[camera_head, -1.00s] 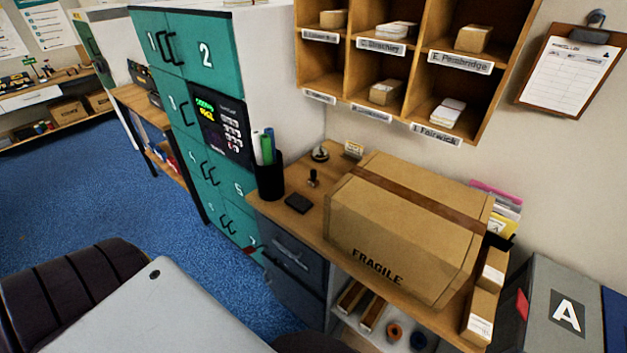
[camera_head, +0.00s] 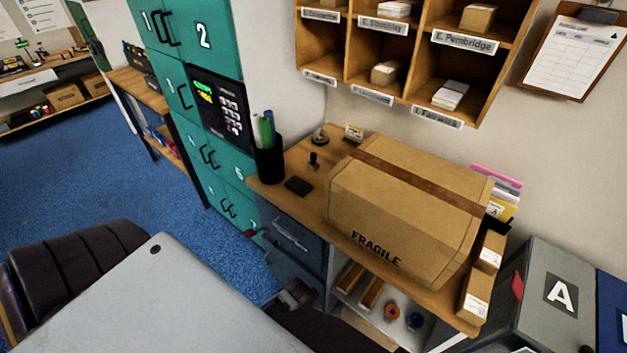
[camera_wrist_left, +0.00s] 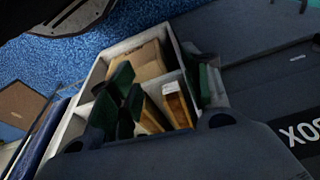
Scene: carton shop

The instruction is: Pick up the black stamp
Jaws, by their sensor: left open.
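The black stamp (camera_head: 313,160) stands upright on the wooden desk top (camera_head: 277,172), behind a flat black ink pad (camera_head: 298,186) and left of the large carton. It is small, with a dark knob handle. My left gripper (camera_head: 298,293) shows partly in the head view, low in front of the grey drawers, below the desk top and well apart from the stamp. In the left wrist view my left gripper (camera_wrist_left: 160,90) is open, with its dark fingers over a white compartmented shelf or tray; the stamp is not seen there. My right gripper is not in view.
A large FRAGILE carton (camera_head: 400,210) fills most of the desk. A black pen cup (camera_head: 269,162) stands left of the stamp, and a round metal object (camera_head: 320,137) is behind it. Pigeonholes (camera_head: 350,45) hang above.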

